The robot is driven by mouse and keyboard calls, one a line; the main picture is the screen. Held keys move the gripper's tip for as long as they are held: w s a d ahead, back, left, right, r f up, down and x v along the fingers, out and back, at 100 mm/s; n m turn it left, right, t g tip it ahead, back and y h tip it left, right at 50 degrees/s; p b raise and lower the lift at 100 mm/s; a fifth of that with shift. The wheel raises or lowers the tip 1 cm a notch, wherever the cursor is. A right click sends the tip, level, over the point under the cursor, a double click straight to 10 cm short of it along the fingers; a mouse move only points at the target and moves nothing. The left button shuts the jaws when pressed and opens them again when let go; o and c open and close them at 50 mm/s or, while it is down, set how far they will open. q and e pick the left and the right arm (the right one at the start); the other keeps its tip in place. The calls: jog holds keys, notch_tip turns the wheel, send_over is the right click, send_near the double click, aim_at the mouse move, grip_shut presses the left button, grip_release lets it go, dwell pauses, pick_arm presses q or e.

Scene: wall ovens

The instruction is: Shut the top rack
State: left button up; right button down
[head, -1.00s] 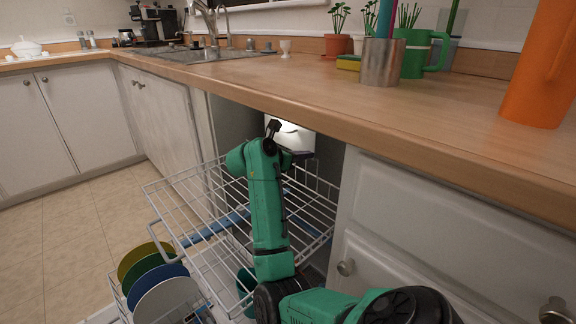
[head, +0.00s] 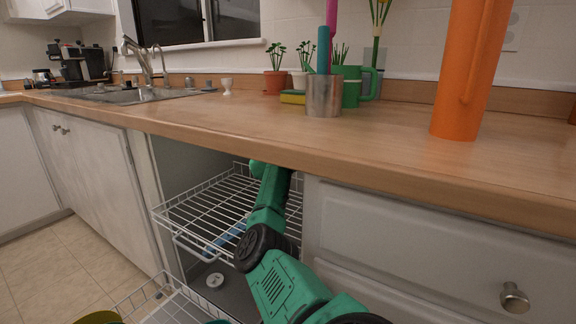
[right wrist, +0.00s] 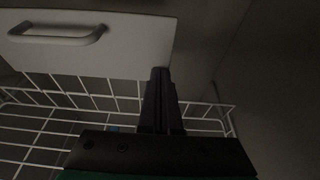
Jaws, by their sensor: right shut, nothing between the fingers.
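The top rack (head: 197,213) is a white wire basket in the cabinet opening under the counter. Much of it lies inside, and its front with the wire handle still shows below the counter edge. My right arm reaches over the rack into the opening, and the counter hides its gripper in the head view. In the right wrist view, my right gripper (right wrist: 160,72) has its dark fingers together and empty above the rack wires (right wrist: 40,135). Whether it touches the rack cannot be told. My left gripper is not in view.
The lower rack (head: 135,300) is pulled out below, with dishes at the bottom edge. A white panel with a handle (right wrist: 95,45) shows ahead of the fingers. A drawer front (head: 410,245) stands right of the opening. The wooden counter (head: 240,125) overhangs the arm.

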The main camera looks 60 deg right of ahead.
jog(key=shift+s, duration=0.1)
dwell(0.3)
jog(key=w+a+p, duration=0.1)
jog(key=a+p, duration=0.1)
jog(key=a, duration=1.2)
jog(key=shift+w+r, duration=0.3)
jog(key=shift+r, duration=0.15)
jog(key=c, duration=1.4)
grip_release()
jog(key=shift+a, duration=0.25)
jog(key=o, duration=0.5)
jog(key=shift+a, duration=0.1)
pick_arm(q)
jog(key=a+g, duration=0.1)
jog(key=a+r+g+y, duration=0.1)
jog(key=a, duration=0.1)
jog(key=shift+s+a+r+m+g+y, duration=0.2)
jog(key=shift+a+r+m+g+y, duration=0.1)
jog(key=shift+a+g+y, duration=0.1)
